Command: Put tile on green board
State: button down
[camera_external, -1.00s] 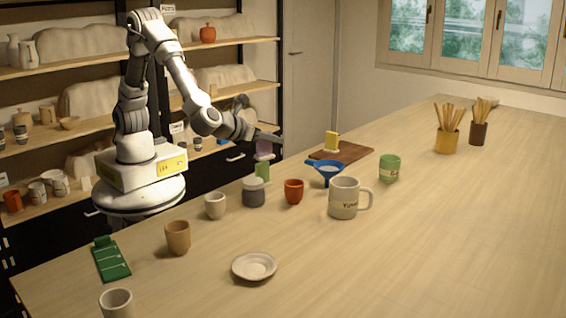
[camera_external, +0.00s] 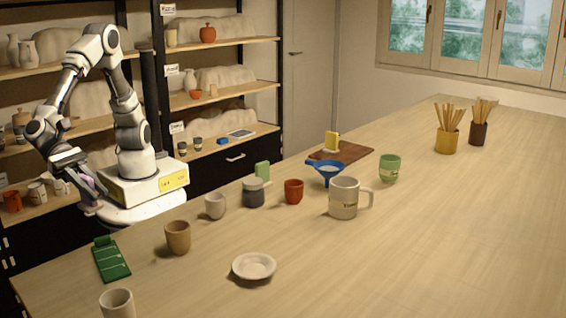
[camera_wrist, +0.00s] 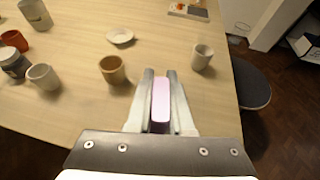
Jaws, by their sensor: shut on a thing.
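A pink-purple tile (camera_wrist: 160,98) is clamped between the two fingers of my gripper (camera_wrist: 161,76) in the wrist view. In the external view my gripper (camera_external: 90,192) is low at the left, past the table's edge beside my base, and the tile shows only as a small purple patch. The green board (camera_external: 112,262) lies flat on the table's near left corner, with a raised end and pale lines across it. My gripper is up and to the left of it in that picture, apart from it. I cannot make out the green board in the wrist view.
A tan cup (camera_external: 178,237) and a whitish cup (camera_external: 117,303) stand close to the green board. A saucer (camera_external: 254,266) lies farther right.

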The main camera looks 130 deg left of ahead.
jog(key=s+d+m+h, duration=0.2)
jog(key=s+d, duration=0.2)
jog(key=d, duration=0.1)
jog(key=b, duration=0.3)
send_over(116, 264)
notch_tip(116, 264, down, 7)
jog(key=shift+r, duration=0.2)
jog(key=shift+w+f+b, duration=0.1)
jog(key=shift+f+b, duration=0.35)
jog(key=shift+f, duration=1.5)
jog(key=shift+f, duration=0.15)
jog(key=c, duration=0.8)
grip_release()
